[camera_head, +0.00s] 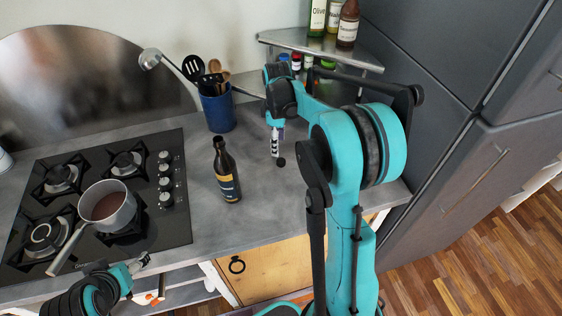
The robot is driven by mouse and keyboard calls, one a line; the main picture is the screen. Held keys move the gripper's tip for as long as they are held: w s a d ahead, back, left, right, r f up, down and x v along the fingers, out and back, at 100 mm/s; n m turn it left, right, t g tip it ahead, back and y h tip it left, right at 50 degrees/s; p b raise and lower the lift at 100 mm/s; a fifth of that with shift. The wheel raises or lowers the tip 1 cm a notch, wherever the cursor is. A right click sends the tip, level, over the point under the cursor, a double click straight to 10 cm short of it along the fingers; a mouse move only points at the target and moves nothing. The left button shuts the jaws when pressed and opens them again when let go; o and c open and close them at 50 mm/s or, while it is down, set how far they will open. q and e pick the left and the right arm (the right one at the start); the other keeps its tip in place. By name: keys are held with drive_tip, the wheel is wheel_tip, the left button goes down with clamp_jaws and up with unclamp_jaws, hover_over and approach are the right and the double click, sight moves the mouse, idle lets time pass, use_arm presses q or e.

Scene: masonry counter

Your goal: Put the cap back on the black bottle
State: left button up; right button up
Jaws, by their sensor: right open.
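The black bottle (227,172) stands upright on the grey counter, with a yellowish label low on its side and an open-looking neck. A small dark round piece (281,162), which looks like the cap, shows to the right of the bottle, right at my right gripper's tips. My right gripper (275,148) points down over the counter, open, apart from the bottle; whether it touches the dark piece I cannot tell. My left gripper (150,272) is low at the front left, near the counter's front edge, away from the bottle; its jaws are too small to read.
A hob (160,225) with a saucepan (107,206) lies left of the bottle. A blue utensil holder (217,110) stands behind it. A corner shelf (300,42) with bottles and small jars is at the back right. The counter around the bottle is clear.

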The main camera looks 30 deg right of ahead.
sight(280, 161)
drive_tip(key=shift+f+b, duration=0.4)
drive_tip(key=shift+f, duration=0.9)
drive_tip(key=f, duration=0.1)
drive_tip(key=f+b, duration=0.1)
drive_tip(key=f, duration=0.1)
drive_tip(key=f+b, duration=0.1)
drive_tip(key=shift+s+d+f, duration=0.15)
drive_tip(key=shift+s+f, duration=0.15)
drive_tip(key=shift+f, duration=0.35)
drive_tip(key=shift+r, duration=0.1)
drive_tip(key=c, duration=0.8)
